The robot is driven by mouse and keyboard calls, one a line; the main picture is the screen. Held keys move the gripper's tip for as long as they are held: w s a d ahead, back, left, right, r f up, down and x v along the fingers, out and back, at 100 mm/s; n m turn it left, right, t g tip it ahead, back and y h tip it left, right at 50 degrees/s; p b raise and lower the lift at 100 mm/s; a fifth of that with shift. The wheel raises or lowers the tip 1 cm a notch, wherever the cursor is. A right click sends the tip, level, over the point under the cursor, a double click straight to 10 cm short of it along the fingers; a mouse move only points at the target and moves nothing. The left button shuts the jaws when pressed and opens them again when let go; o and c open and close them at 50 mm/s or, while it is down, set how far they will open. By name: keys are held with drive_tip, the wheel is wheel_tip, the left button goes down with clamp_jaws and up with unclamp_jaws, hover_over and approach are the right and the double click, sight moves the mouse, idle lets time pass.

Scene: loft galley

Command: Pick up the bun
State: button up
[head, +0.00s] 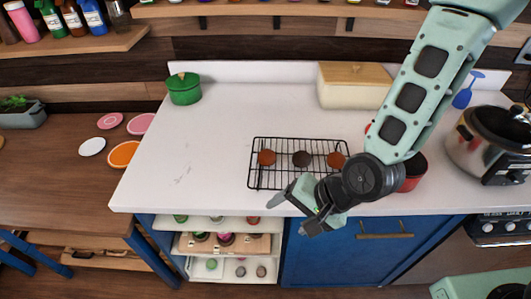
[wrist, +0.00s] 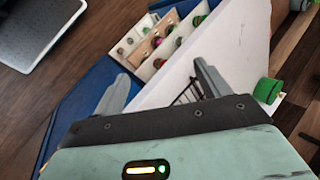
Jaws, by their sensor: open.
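Three small round bun-like pieces lie in a row on a black wire rack (head: 262,180) on the white counter. The left bun (head: 266,157) and the right bun (head: 336,160) are orange-brown; the middle bun (head: 302,159) is dark brown. My gripper (head: 294,211) is open and empty, at the counter's front edge, in front of the rack and apart from the buns. In the wrist view my two fingers (wrist: 160,82) are spread wide. Part of the rack (wrist: 186,94) shows beside the right finger; no bun is clearly visible there.
A green pot (head: 184,88) stands at the counter's back left and a cream bread box (head: 350,88) at the back. A red pot (head: 413,168) is partly behind my arm, and a steel cooker (head: 485,150) stands at right. The counter (head: 200,160) left of the rack is clear.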

drive_tip(key=w+a+m+t+y+p, duration=0.2)
drive_tip(key=m+t, duration=0.1)
drive_tip(key=m, duration=0.5)
drive_tip(key=m+t+h+b, duration=0.2)
drive_tip(key=m+t+b, duration=0.45)
drive_tip(key=m, duration=1.15)
approach(271, 159)
drive_tip(key=shift+t, duration=0.35)
drive_tip(key=p+x, duration=0.2)
drive_tip(key=x, duration=0.2)
drive_tip(key=shift+w+a+f, duration=0.1)
drive_tip(key=shift+a+f, duration=0.1)
drive_tip(key=shift+a, duration=0.05)
drive_tip(key=p+x, duration=0.3)
drive_tip(key=x, duration=0.2)
drive_tip(key=shift+w+a+f, duration=0.1)
drive_tip(key=shift+w+f, duration=0.2)
drive_tip(key=shift+f, duration=0.05)
drive_tip(key=c, duration=1.1)
